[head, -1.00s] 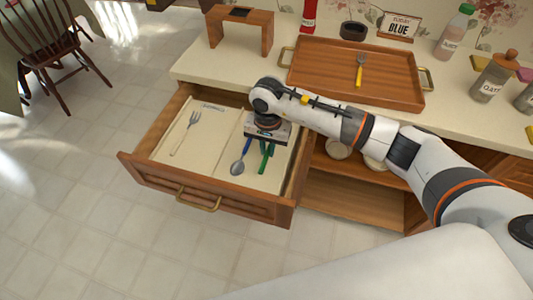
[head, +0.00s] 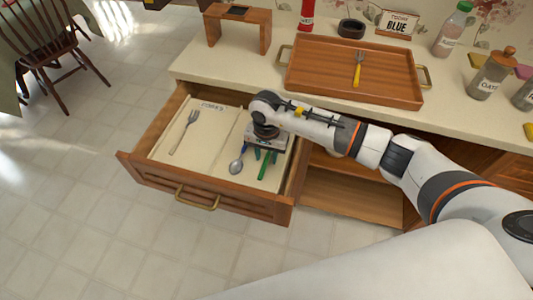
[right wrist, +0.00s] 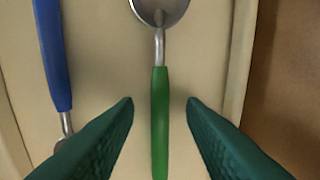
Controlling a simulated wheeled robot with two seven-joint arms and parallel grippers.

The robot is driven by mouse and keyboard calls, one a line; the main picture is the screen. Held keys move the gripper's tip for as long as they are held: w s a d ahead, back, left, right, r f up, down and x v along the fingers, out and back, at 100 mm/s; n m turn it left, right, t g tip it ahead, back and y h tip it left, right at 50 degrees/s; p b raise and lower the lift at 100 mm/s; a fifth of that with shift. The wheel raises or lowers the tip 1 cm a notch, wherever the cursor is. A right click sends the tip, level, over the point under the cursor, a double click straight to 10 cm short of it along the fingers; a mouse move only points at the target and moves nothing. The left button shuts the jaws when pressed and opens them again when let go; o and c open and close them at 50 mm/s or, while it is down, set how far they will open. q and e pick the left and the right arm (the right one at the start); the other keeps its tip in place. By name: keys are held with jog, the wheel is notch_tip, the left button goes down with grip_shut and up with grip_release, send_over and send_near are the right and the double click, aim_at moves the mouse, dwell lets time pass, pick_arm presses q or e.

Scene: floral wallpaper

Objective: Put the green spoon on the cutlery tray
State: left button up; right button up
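The green spoon (head: 264,168) lies in the right compartment of the open drawer, its handle towards the drawer front in the head view. In the right wrist view its green handle (right wrist: 160,130) runs between the fingers and its metal bowl is at the top edge. My right gripper (right wrist: 160,104) is open, with one dark green finger on each side of the handle and gaps on both sides. In the head view the right gripper (head: 265,153) hides part of the spoon. The wooden cutlery tray (head: 315,84) stands on the counter, holding a yellow-handled fork (head: 358,70). My left gripper is not in view.
A blue-handled spoon (head: 236,166) lies just left of the green one; its blue handle (right wrist: 53,55) shows in the wrist view. A fork (head: 184,132) lies in the left compartment. The drawer's walls surround the gripper. The tray has free room beside its fork.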

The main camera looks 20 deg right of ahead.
aim_at(266, 158)
jog(key=shift+r, duration=0.15)
notch_tip(266, 158, up, 12)
jog(key=b, duration=0.1)
dwell(0.4)
dwell(0.3)
